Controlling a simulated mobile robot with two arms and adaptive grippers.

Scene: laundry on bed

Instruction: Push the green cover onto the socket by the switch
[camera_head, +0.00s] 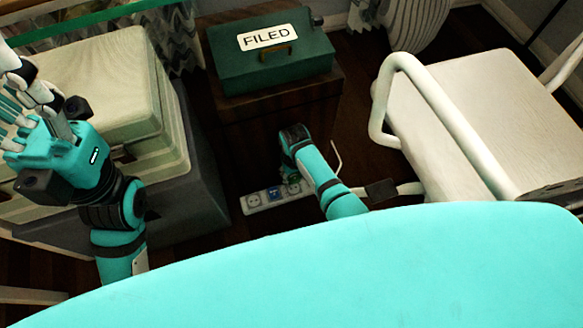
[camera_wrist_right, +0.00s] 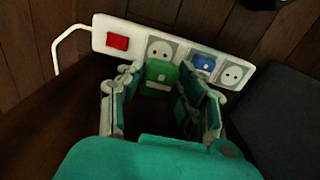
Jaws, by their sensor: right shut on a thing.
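A white power strip (camera_wrist_right: 183,55) lies on the floor; it also shows in the head view (camera_head: 262,205). In the wrist view its red switch (camera_wrist_right: 117,43) is at the left end, with the socket by the switch (camera_wrist_right: 160,48) beside it. My right gripper (camera_wrist_right: 160,88) is shut on the green cover (camera_wrist_right: 160,74), held in front of that socket's lower part. The socket's upper part shows above the cover; whether they touch I cannot tell. In the head view my right arm hides the switch. My left gripper (camera_head: 38,112) is raised at the left, open and empty.
A blue cover (camera_wrist_right: 203,63) sits on the middle socket, and the far socket (camera_wrist_right: 234,73) is bare. A wooden cabinet with a green FILED box (camera_head: 270,68) stands behind the strip.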

